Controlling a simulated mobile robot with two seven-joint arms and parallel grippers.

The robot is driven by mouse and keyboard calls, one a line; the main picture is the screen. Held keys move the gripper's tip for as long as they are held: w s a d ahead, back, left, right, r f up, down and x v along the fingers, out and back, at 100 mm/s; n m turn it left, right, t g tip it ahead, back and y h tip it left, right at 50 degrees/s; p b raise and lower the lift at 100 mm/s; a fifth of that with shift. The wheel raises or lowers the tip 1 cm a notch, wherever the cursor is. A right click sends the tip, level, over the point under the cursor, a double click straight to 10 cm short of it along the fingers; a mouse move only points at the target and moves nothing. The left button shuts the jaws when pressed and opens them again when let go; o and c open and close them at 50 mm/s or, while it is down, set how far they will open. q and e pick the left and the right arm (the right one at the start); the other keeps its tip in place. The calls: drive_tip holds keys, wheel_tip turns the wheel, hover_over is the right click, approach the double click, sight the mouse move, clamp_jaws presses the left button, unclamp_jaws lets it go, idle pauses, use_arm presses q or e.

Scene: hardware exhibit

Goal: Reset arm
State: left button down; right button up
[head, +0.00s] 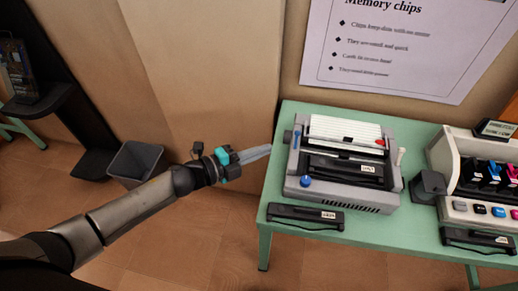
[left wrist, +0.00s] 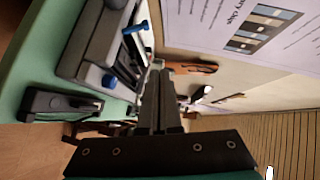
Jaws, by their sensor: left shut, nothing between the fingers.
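My left arm (head: 130,208) comes in from the left and reaches toward the green table. My left gripper (head: 268,149) is shut and empty, its fingers pointing right, just left of the table's edge in the head view. In the left wrist view the two fingers (left wrist: 159,75) lie together with nothing between them. My right gripper is not in view.
A green table (head: 300,242) holds a grey machine (head: 345,200), a black label holder (head: 306,214) and an ink cartridge unit (head: 455,210). A grey bin (head: 134,160) stands on the floor. A "Memory chips" poster (head: 400,45) hangs behind.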

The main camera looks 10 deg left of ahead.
use_arm(q)
drive_tip(key=shift+s+a+r, duration=0.15)
drive_tip(key=shift+a, duration=0.1)
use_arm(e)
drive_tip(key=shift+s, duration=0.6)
